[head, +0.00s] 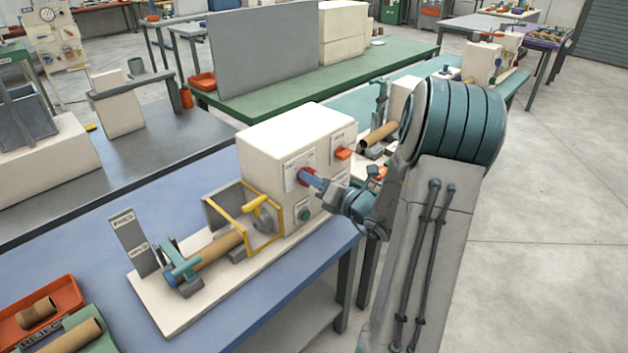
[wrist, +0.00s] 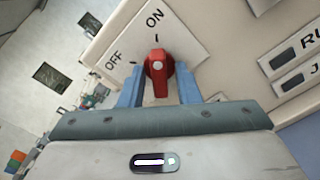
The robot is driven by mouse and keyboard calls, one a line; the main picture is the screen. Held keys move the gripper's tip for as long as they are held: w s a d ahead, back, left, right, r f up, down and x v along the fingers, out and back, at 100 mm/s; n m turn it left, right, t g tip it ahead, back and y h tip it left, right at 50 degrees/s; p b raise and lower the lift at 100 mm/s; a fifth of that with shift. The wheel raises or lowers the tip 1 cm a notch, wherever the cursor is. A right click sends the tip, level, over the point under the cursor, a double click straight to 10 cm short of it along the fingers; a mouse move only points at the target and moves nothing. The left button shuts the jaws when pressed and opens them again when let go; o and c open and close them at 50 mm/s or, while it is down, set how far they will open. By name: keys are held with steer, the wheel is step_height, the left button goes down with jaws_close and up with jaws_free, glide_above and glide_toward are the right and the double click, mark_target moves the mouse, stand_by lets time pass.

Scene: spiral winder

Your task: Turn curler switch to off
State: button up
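The curler switch is a red rotary knob (wrist: 158,68) on a pale plate (wrist: 120,50) marked OFF and ON. Its raised grip lines up with the ON mark, and the OFF mark is to its left. My gripper (head: 318,183) reaches the plate from the right. In the wrist view its two blue fingers (wrist: 160,88) stand on either side of the knob. Whether they press on it or leave small gaps is unclear.
An orange-red control (head: 343,153) is to the right on the same box, and a green button (head: 304,214) is below. A yellow guard frame (head: 243,217) and a brown tube (head: 220,246) are on the left. The blue bench (head: 85,225) extends left. Open floor lies right.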

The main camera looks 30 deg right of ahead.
jaws_close()
steer(key=shift+f+n+b, duration=0.1)
steer(key=shift+n+b, duration=0.2)
steer(key=shift+b, duration=0.1)
steer(key=n+b, duration=1.5)
steer(key=b, duration=0.6)
steer(key=shift+b, duration=0.4)
steer(key=shift+n, duration=0.3)
steer(key=shift+o, duration=1.6)
jaws_free()
